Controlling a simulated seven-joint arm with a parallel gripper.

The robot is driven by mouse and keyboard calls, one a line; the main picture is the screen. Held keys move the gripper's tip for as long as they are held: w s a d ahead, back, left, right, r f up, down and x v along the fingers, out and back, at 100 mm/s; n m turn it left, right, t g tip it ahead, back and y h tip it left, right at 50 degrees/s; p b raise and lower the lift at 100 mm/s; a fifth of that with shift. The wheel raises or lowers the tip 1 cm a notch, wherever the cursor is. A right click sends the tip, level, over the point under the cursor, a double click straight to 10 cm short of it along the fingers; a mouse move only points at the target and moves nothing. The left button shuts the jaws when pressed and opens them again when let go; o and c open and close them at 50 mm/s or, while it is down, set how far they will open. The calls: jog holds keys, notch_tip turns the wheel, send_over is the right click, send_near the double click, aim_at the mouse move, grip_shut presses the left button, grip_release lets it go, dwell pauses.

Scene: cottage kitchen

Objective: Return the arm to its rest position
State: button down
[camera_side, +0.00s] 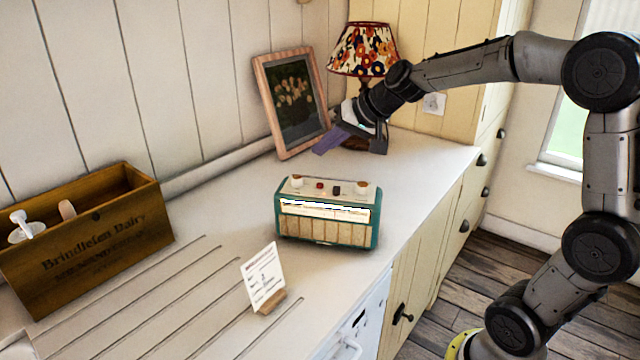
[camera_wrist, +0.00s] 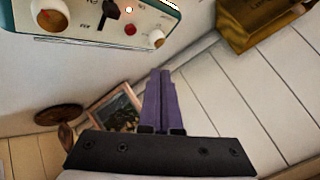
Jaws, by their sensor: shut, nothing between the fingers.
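My gripper (camera_side: 322,148) is in the air above the far part of the white counter (camera_side: 430,152), in front of the lamp and the picture frame. Its purple fingers are together with nothing between them. In the wrist view the shut fingers (camera_wrist: 160,75) point up the picture. The arm reaches in from the right in the side view, its outer links running down and left to the gripper. The fingers look clear of the green radio (camera_side: 328,232), which stands upright nearer the camera.
A flowered lamp (camera_side: 363,50) and a leaning picture frame (camera_side: 264,90) stand close behind my gripper. A wooden crate (camera_side: 100,250) with utensils is at left. A small card (camera_side: 262,275) stands near the front edge. The radio's knobs show in the wrist view (camera_wrist: 90,32).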

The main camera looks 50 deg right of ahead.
jog(key=s+a+r+n+y, duration=0.1)
jog(key=s+a+r+n, duration=0.35)
jog(key=s+a, duration=0.45)
jog(key=s+f+n+g+h, duration=0.1)
jog(key=s+f, duration=0.4)
jog(key=s, duration=0.4)
jog(key=s+f+n+g+h, duration=0.1)
jog(key=s+f, duration=0.3)
jog(key=s, duration=0.5)
jog(key=shift+s+d+f+n+g, duration=0.25)
jog(key=shift+f+n+g, duration=0.15)
jog(key=shift+n+g, duration=0.35)
